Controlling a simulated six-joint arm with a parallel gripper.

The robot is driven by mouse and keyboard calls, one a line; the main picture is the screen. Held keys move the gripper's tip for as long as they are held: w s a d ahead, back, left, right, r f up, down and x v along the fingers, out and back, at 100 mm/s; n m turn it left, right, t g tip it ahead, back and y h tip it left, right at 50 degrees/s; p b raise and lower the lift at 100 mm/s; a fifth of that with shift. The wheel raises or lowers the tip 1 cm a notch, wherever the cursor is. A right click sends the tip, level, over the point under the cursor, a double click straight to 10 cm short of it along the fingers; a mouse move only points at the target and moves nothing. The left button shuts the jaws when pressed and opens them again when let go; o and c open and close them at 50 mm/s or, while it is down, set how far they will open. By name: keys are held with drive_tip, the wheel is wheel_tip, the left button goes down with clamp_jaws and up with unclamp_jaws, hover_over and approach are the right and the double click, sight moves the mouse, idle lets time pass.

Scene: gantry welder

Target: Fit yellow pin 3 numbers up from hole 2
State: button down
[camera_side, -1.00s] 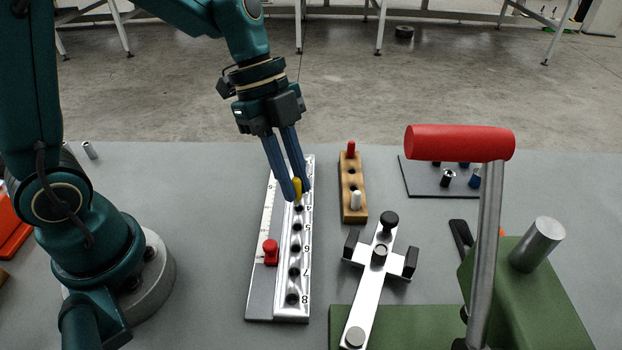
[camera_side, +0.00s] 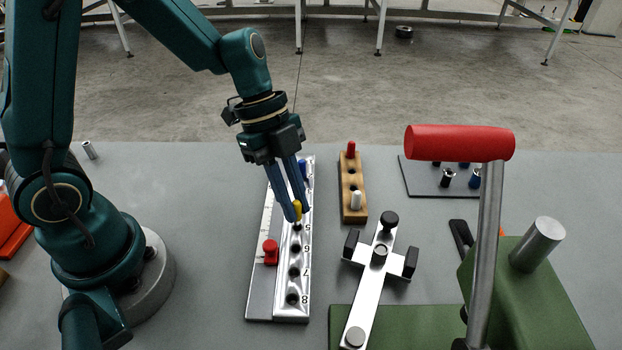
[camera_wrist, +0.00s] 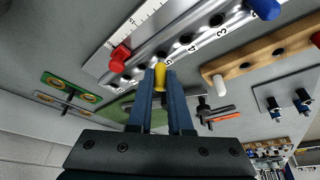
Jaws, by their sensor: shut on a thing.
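The yellow pin (camera_side: 297,208) is upright between the fingertips of my gripper (camera_side: 297,212), which is shut on it. It also shows in the wrist view (camera_wrist: 160,75), by the number 5. The silver numbered hole strip (camera_side: 284,309) lies on the table under my gripper. In the side view the pin is just above and behind the hole by the 5; I cannot tell whether its tip touches the strip. A blue pin (camera_wrist: 262,8) stands in the strip, past the hole marked 3. My fingers hide part of the strip.
A red knob (camera_side: 270,252) sits on the scale beside the strip. A wooden block (camera_side: 354,185) with a red pin (camera_side: 351,149) and a white pin (camera_side: 356,200) stands to the right. A silver cross-shaped clamp (camera_side: 366,304) and a red-handled green fixture (camera_side: 535,300) are nearer right.

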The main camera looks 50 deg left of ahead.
drive_tip(key=shift+f, duration=1.1)
drive_tip(key=c, duration=0.8)
unclamp_jaws()
drive_tip(key=shift+o, duration=0.2)
drive_tip(key=v, duration=0.4)
drive_tip(key=shift+w+a+r, duration=0.1)
drive_tip(key=shift+a+r, duration=0.05)
drive_tip(key=shift+r, duration=0.1)
drive_tip(key=s+a+r+n+t+y, duration=0.2)
drive_tip(key=s+r+n, duration=0.2)
drive_tip(key=n, duration=0.5)
drive_tip(key=s+a+r+n+t+y, duration=0.2)
drive_tip(key=s+r+n+t, duration=0.1)
drive_tip(key=n, duration=0.6)
drive_tip(key=shift+s+r+t, duration=0.3)
drive_tip(key=shift+s+r, duration=0.55)
drive_tip(key=shift+s, duration=0.2)
